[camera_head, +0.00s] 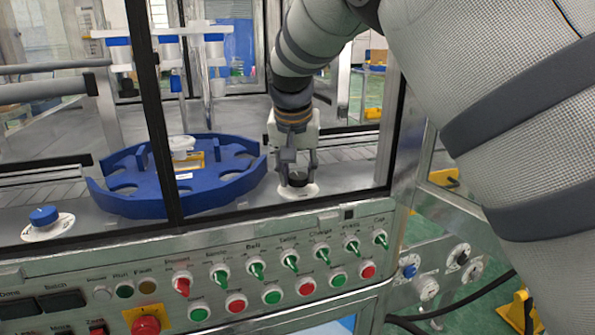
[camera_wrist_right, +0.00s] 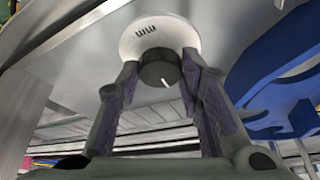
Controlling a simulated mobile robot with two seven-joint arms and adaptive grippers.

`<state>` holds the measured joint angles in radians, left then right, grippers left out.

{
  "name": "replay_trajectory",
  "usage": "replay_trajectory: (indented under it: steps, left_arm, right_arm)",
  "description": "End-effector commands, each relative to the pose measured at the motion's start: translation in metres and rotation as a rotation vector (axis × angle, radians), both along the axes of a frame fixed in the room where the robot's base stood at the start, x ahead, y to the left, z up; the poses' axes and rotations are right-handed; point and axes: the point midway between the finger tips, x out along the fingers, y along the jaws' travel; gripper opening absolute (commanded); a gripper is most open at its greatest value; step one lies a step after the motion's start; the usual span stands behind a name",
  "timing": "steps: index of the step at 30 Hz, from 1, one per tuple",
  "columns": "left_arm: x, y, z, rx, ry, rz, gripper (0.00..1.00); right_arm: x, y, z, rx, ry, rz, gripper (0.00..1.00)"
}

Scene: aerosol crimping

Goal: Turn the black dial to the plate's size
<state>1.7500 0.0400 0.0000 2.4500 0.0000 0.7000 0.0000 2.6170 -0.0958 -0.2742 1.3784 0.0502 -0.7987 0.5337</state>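The black dial (camera_head: 298,179) sits on a round white base (camera_head: 298,191) on the machine deck, right of the blue plate (camera_head: 150,205). In the right wrist view the dial (camera_wrist_right: 160,70) shows a white pointer line toward the lower right; its white base (camera_wrist_right: 128,40) bears "mm", other markings are not readable. My right gripper (camera_head: 298,170) is over the dial, its two fingers (camera_wrist_right: 160,75) close against opposite sides of the knob. A small label (camera_head: 184,176) on the blue plate is too small to read. My left gripper is out of view.
A blue knob (camera_head: 43,215) on a white base stands at the far left. A dark frame post (camera_head: 155,115) crosses in front of the blue plate. A control panel with several green and red switches (camera_head: 257,271) runs along the front.

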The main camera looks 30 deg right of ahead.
Motion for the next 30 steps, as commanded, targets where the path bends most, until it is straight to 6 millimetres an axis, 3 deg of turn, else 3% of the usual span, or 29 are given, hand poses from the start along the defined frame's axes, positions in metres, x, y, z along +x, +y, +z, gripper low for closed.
replay_trajectory:
  steps: [2, 14, 30]
  left_arm:
    - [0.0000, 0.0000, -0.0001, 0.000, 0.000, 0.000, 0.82]
    - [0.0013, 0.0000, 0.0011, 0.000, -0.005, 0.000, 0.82]
    - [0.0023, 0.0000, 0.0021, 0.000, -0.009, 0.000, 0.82]
  right_arm:
    - [-0.0001, -0.0001, -0.0002, -0.001, 0.001, 0.000, 0.06]
    - [-0.0007, -0.0007, 0.0000, 0.000, 0.001, 0.071, 0.06]
    - [-0.0019, -0.0043, -0.0007, 0.003, 0.000, 0.480, 0.06]
